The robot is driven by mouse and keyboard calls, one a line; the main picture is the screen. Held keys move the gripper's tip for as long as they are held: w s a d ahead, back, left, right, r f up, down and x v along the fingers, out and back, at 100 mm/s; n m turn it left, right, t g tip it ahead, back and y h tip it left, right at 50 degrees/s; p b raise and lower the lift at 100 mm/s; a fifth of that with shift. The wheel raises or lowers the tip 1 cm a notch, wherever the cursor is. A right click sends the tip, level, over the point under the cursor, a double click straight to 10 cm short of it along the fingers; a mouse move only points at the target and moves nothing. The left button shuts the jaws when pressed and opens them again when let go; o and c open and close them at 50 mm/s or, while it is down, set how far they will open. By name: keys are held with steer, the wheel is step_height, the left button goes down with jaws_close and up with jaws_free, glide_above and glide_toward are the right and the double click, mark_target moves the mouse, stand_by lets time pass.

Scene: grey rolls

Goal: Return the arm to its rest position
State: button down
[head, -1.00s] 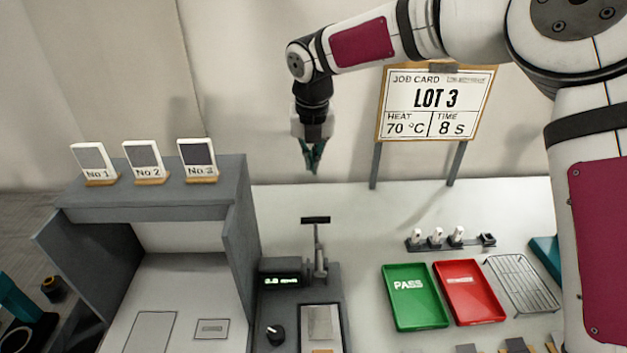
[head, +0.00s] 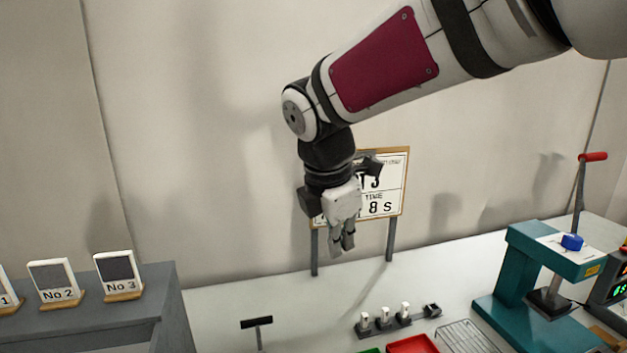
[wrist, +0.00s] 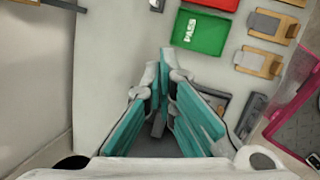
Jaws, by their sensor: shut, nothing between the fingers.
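My gripper (head: 342,243) hangs pointing down in the head view, in front of the job card board (head: 396,170), above the white bench. Its fingers are together and empty. In the wrist view the teal-padded fingers (wrist: 161,62) close toward each other at the tips, with nothing between them. My arm reaches in from the upper right and hides the left part of the job card.
A teal press (head: 520,265) with a red-tipped lever stands at the right. A grey shelf (head: 130,312) with numbered cards is at the left. A small rack (head: 385,325), a red tray (head: 412,344) and a wire rack (head: 468,338) lie on the bench. The green tray (wrist: 200,32) shows in the wrist view.

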steer(key=s+d+m+y, duration=0.1)
steer(key=s+d+m, duration=0.6)
steer(key=s+m, duration=0.4)
steer(key=s+d+f+m+t, duration=0.1)
steer(key=s+d+m, duration=0.7)
steer(key=s+m, duration=0.4)
steer(key=shift+d+f+m+y, duration=0.15)
steer(key=shift+f+m+y, duration=0.15)
steer(key=shift+y, duration=0.1)
